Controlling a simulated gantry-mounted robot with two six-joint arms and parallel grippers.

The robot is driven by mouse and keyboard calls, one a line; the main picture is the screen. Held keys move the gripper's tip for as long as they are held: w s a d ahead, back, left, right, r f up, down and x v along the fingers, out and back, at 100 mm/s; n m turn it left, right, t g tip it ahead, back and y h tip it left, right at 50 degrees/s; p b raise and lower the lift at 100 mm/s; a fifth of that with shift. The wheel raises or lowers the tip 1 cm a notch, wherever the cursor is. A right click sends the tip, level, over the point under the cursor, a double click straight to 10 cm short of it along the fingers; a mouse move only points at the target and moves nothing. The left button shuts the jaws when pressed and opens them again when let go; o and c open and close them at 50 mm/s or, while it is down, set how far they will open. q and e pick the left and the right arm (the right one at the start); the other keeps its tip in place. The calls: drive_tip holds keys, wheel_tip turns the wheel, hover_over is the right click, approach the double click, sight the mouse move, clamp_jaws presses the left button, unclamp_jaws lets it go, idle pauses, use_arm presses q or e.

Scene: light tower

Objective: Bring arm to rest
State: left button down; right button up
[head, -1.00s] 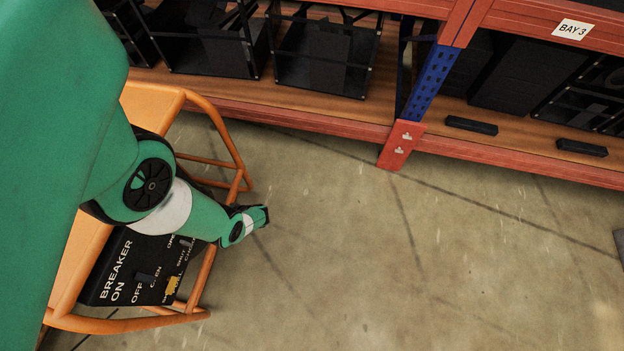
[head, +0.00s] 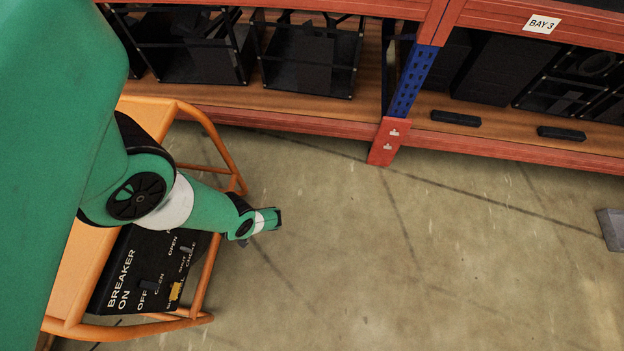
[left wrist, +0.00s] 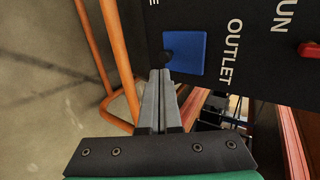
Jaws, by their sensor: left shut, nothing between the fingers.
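My left arm comes in from the left in the head view. Its gripper (head: 274,218) is over the floor side of an orange-framed cart. In the left wrist view its two grey fingers (left wrist: 160,76) are together with nothing between them. Their tips appear just below a blue square (left wrist: 185,52) with a dark knob on a black panel marked OUTLET; I cannot tell whether they touch. In the head view a black panel (head: 135,290) with BREAKER, ON and OFF lettering is partly hidden under my arm. My right gripper is not in view.
The cart's orange tube frame (head: 205,275) surrounds the panel close to my arm. A red-edged shelf rack (head: 300,122) with a blue upright (head: 412,82) stands at the back. A red switch (left wrist: 308,49) shows in the wrist view.

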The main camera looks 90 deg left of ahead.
use_arm(q)
drive_tip(key=p+v, duration=0.1)
drive_tip(key=v, duration=0.6)
drive_tip(key=shift+w+p, duration=0.2)
drive_tip(key=shift+p, duration=0.2)
